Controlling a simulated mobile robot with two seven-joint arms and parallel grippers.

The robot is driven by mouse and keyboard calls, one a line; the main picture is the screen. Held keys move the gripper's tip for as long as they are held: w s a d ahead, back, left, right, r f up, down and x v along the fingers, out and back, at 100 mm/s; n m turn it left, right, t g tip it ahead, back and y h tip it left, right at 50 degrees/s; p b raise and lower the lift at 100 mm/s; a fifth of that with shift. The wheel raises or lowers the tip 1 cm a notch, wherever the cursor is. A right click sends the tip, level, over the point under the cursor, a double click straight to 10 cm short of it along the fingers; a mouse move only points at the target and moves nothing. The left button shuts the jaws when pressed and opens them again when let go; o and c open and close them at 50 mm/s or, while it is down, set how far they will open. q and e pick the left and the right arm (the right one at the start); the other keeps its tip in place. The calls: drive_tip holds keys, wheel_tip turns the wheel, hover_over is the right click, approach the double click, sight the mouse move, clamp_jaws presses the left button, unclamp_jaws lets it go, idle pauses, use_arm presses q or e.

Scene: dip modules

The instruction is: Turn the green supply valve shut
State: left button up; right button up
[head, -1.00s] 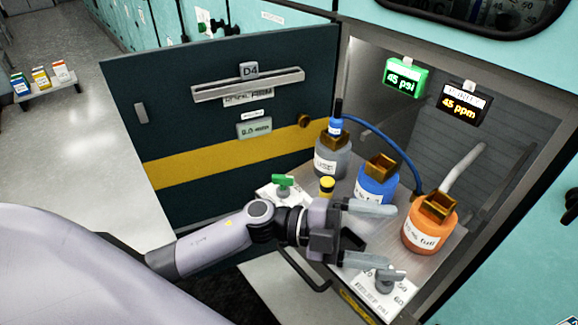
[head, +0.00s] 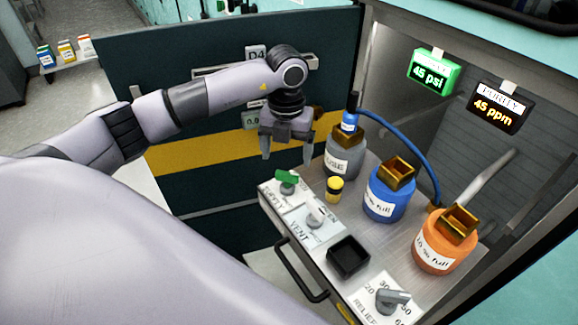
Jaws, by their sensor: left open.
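The green supply valve (head: 287,178) is a small green handle on a white label plate at the left front corner of the metal tray (head: 318,192). My left gripper (head: 287,158) points down above the valve, its two fingers spread apart and empty. It appears above the handle without touching it; the exact gap is hard to judge. The plate's lettering is partly readable, with "SUPPLY" and the end of "OPEN". My right gripper is not in view.
A vent knob (head: 315,217), a black square cup (head: 347,256) and a relief dial (head: 388,299) line the tray's front. A yellow-capped piece (head: 334,188) and grey (head: 344,155), blue (head: 383,199) and orange (head: 444,245) bottles stand behind. The open dark door (head: 200,175) is at left.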

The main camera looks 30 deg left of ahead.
sight(287, 173)
use_arm(q)
wheel_tip(287, 173, down, 6)
drive_tip(key=shift+d+r, duration=0.1)
drive_tip(key=shift+r, duration=0.15)
drive_tip(key=c, duration=1.1)
